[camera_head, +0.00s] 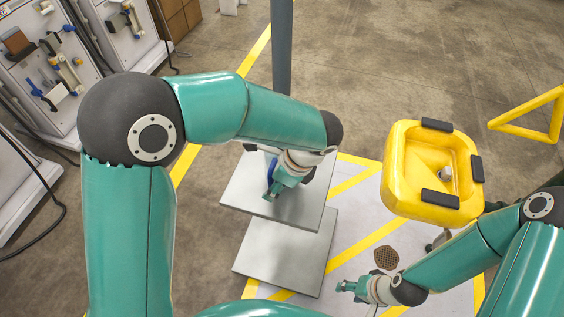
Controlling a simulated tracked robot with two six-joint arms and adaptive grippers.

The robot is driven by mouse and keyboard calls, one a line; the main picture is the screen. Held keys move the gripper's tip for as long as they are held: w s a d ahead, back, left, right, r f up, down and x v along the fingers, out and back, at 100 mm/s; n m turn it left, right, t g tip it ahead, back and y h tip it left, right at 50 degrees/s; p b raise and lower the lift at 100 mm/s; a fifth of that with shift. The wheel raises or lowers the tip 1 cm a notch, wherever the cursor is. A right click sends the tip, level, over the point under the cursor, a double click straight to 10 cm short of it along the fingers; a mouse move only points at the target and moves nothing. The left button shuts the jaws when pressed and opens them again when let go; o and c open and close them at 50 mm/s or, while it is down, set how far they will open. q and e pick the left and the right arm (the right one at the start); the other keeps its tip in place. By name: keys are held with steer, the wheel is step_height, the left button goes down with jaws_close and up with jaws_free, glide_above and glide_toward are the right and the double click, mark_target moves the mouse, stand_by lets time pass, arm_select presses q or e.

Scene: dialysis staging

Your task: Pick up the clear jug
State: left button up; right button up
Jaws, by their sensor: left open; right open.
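I cannot make out a clear jug in the head view; my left arm hides part of the upper grey platform (306,205), where it may be covered. My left gripper (270,194) is open and hangs over that platform, pointing down toward its front left part. A small blue patch shows beside the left wrist, and I cannot tell what it belongs to. My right gripper (344,287) is open and empty, low at the right of the lower grey platform (285,258), pointing left.
A yellow basin (401,190) with dark pads on its rim stands at the right. A grey post (282,50) rises behind the platforms. White machines (50,75) line the left. A yellow frame (525,116) is at the far right.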

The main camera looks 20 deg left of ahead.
arm_select(q)
steer(key=shift+a+f, duration=0.2)
steer(key=shift+f, duration=0.3)
jaws_close()
steer(key=shift+r, duration=0.1)
